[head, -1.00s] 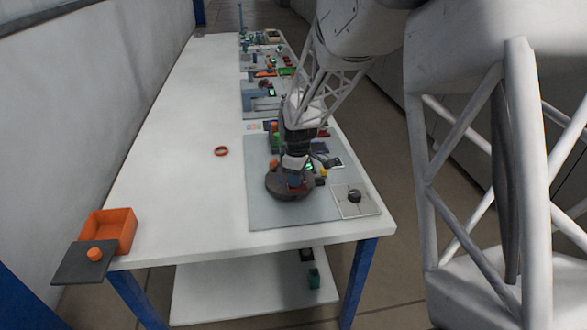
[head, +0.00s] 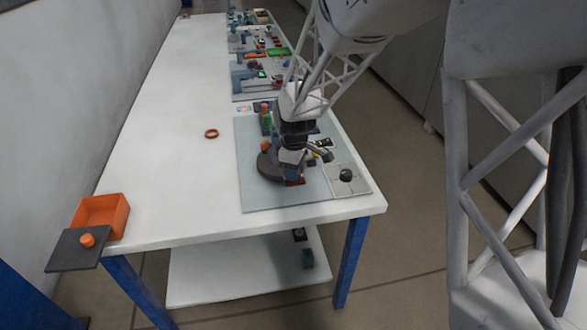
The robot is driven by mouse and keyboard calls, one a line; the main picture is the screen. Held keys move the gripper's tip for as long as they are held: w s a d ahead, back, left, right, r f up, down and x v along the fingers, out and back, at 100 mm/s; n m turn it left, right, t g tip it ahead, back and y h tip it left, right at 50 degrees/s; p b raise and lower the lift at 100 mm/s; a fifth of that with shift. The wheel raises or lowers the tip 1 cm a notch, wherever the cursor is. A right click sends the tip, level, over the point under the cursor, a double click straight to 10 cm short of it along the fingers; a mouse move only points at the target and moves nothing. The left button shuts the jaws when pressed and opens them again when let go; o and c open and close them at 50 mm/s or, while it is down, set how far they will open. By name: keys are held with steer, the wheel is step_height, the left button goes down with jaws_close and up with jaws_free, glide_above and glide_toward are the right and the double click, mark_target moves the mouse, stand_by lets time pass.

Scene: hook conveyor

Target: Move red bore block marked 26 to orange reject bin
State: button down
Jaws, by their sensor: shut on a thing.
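A small red block (head: 295,182) shows just under my gripper (head: 293,172) in the head view. My gripper is shut on it, at the front right edge of the dark round disc (head: 268,163) on the grey mat. The mark 26 is too small to read, and my gripper hides most of the block. The orange bin (head: 122,222), open at the top, stands at the table's front left corner, far to the left of my gripper.
A dark plate (head: 62,254) with an orange knob (head: 87,240) sits in front of the bin. A reddish ring (head: 211,134) lies on the white table (head: 170,150). A light square plate with a black knob (head: 346,175) is right of my gripper. The table between mat and bin is clear.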

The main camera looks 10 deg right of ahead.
steer(key=shift+r, duration=0.3)
stand_by(0.4)
steer(key=shift+r, duration=0.7)
steer(key=shift+r, duration=0.65)
steer(key=shift+r, duration=0.3)
steer(key=shift+r, duration=0.1)
